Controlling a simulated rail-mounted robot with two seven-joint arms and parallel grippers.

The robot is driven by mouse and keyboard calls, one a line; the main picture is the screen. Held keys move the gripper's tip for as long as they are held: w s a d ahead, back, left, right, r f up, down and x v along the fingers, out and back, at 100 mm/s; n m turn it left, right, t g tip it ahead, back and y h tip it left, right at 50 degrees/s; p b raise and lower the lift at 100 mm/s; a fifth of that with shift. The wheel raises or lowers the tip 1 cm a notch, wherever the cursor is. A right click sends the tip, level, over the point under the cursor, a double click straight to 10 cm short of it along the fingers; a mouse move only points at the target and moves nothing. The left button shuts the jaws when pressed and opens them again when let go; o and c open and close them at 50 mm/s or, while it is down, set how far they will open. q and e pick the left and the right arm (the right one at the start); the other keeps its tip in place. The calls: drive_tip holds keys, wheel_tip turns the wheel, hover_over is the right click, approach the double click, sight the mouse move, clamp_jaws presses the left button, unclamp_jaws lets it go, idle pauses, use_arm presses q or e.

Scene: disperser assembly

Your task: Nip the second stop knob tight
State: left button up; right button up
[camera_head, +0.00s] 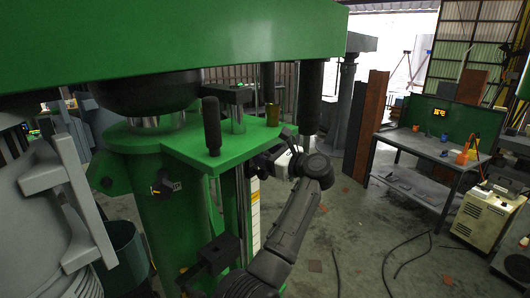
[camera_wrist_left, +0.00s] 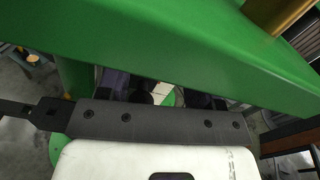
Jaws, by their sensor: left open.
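The green disperser (camera_head: 180,225) stands at centre-left, with a green plate (camera_head: 235,148) jutting to the right. A dark block (camera_head: 218,250) sits on a rod low on its front, and another dark block (camera_head: 236,95) sits above the plate. I cannot tell which part is the second stop knob. My left gripper (camera_head: 268,160) is beside and below the plate's right edge, its fingertips partly hidden. In the left wrist view, the open fingers (camera_wrist_left: 165,95) are mostly hidden behind a green edge (camera_wrist_left: 150,50). Nothing is clearly seen between them. My right gripper is not in view.
A black handle (camera_head: 211,125) stands up from the plate, and a brass cylinder (camera_head: 272,115) is at its far corner. A green beam (camera_head: 170,40) hangs overhead. A workbench (camera_head: 430,150) and a cream machine (camera_head: 487,218) stand right; cables cross the open floor.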

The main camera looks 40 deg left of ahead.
use_arm(q)
drive_tip(key=shift+a, duration=0.4)
drive_tip(key=shift+c, duration=0.3)
drive_tip(key=c, duration=0.9)
drive_tip(key=shift+o, duration=0.2)
drive_tip(key=shift+m, duration=1)
drive_tip(key=m, duration=0.3)
drive_tip(key=shift+s+m+p, duration=0.1)
drive_tip(key=shift+m+p, duration=0.2)
drive_tip(key=shift+p, duration=0.05)
drive_tip(key=o, duration=0.9)
